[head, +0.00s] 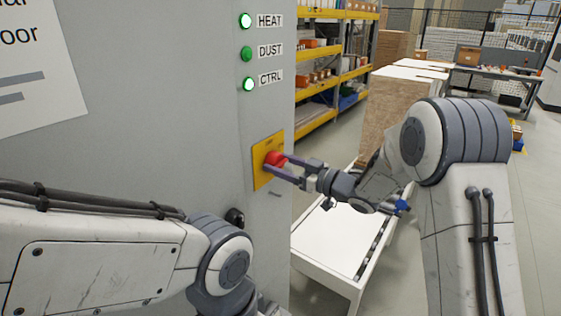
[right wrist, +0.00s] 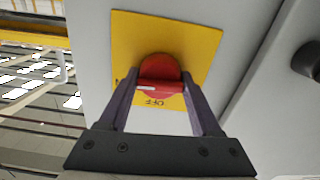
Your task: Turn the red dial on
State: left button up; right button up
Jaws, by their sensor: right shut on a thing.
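The red dial (head: 274,159) sits on a yellow plate (head: 261,172) on the side of the grey cabinet. In the right wrist view the dial (right wrist: 160,78) has a red grip bar with a white line, and the line lies roughly across the picture. The word OFF shows below it on the yellow plate (right wrist: 203,45). My right gripper (head: 283,166) is shut on the dial, with one finger at each end of the bar. It also shows in the right wrist view (right wrist: 160,92). My left arm crosses the lower left of the head view, but its gripper is out of sight.
Indicator lamps marked HEAT (head: 245,20), DUST (head: 246,53) and CTRL (head: 248,84) are on the cabinet (head: 170,120); HEAT and CTRL look brighter. A black knob (head: 235,217) sits lower on it. A white table (head: 335,238) stands below my right arm, with stacked boards (head: 390,105) behind.

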jog(key=shift+f+m, duration=0.1)
jog(key=shift+m, duration=0.4)
jog(key=o, duration=1.4)
jog(key=shift+c, duration=0.2)
jog(key=shift+s+d, duration=0.25)
jog(key=shift+d, duration=0.1)
jog(key=b+v, duration=0.4)
jog(key=v, duration=0.5)
jog(key=shift+s+d, duration=0.25)
